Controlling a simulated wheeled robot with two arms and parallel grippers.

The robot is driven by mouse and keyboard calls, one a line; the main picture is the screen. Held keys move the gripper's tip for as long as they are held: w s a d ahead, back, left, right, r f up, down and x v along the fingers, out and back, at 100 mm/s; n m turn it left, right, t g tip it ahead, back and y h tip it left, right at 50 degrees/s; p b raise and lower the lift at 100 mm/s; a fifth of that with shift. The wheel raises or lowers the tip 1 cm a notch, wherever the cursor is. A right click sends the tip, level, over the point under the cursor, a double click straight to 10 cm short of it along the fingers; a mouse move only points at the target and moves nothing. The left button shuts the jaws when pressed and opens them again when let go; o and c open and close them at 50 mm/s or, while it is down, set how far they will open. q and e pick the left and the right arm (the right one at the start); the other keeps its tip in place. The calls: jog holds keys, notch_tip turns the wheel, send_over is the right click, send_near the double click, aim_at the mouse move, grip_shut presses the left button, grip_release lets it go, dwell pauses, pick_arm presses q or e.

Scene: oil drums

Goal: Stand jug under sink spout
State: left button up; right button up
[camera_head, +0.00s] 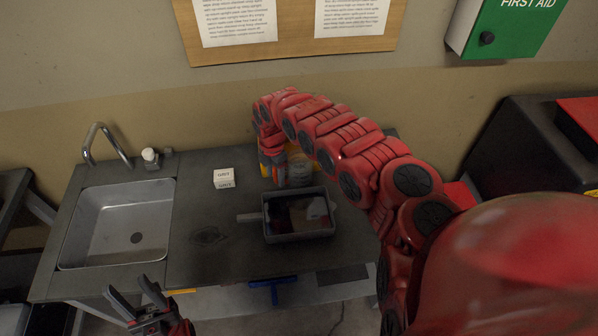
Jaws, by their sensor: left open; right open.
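The sink (88,218) is a steel basin at the left of the grey counter, empty apart from its drain. Its curved spout (103,138) rises at the back edge. No jug shows clearly; a grey rounded vessel (300,174) with something yellow behind it stands at the back of the counter, partly hidden by my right arm, and I cannot tell whether it is the jug. My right gripper (274,178) is open, pointing down at this vessel's left side; contact is unclear. My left gripper (128,291) is open and empty in front of the counter, below the sink.
A dark tray (268,238) with a handle and dark liquid sits in front of the vessel. A small white box (223,179) stands between sink and tray. A white-topped knob (150,156) is beside the spout. The counter between sink and tray is mostly clear.

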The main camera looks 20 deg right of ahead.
grip_shut()
dwell(1.3)
